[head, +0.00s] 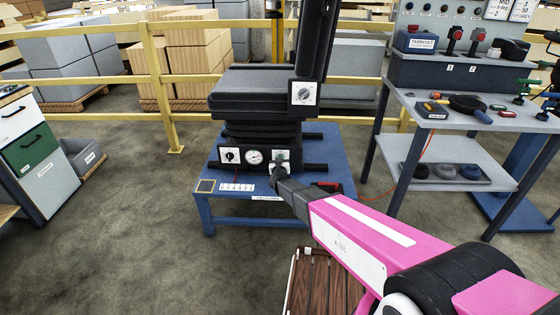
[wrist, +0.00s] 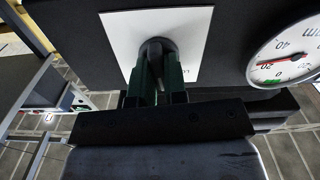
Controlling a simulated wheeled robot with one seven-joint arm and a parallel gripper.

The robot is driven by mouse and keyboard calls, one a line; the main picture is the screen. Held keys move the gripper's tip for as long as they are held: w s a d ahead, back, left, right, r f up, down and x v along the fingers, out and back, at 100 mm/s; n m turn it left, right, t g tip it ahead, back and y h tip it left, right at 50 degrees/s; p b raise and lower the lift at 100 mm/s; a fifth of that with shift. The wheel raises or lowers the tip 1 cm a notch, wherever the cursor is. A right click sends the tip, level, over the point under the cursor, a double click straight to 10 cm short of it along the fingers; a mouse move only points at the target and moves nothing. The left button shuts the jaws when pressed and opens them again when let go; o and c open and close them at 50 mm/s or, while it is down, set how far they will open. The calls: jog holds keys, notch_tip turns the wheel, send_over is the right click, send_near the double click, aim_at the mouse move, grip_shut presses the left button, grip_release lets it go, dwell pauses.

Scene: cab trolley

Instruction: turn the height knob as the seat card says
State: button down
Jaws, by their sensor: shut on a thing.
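The driver's seat (head: 262,93) stands on a blue stand. Its black base front carries a left knob (head: 231,156) on a white plate, a round gauge (head: 254,156) in the middle, and a right white plate (head: 281,153) with my gripper (head: 281,164) at it. In the wrist view, the green fingers of my gripper (wrist: 158,75) are shut on a dark knob (wrist: 155,48) in front of its white plate (wrist: 115,30). The fingers hide much of the knob and the plate's lettering. The gauge (wrist: 288,58) beside it has a red needle near 20.
Another knob (head: 304,93) is on the seat's side. The blue stand (head: 330,180) holds a label strip (head: 237,187) and a red-and-black item (head: 328,186). A tool table (head: 470,118) stands right, with printed cards (head: 499,9) above. A yellow rail (head: 155,75) runs behind.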

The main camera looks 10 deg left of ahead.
jog(key=shift+m, duration=0.6)
jog(key=c, duration=1.2)
grip_release()
jog(key=shift+o, duration=0.2)
jog(key=shift+s+d, duration=0.1)
jog(key=shift+s, duration=0.05)
jog(key=s+d, duration=0.1)
jog(key=s, duration=0.9)
jog(key=shift+s+d, duration=0.2)
jog(key=shift+s, duration=0.05)
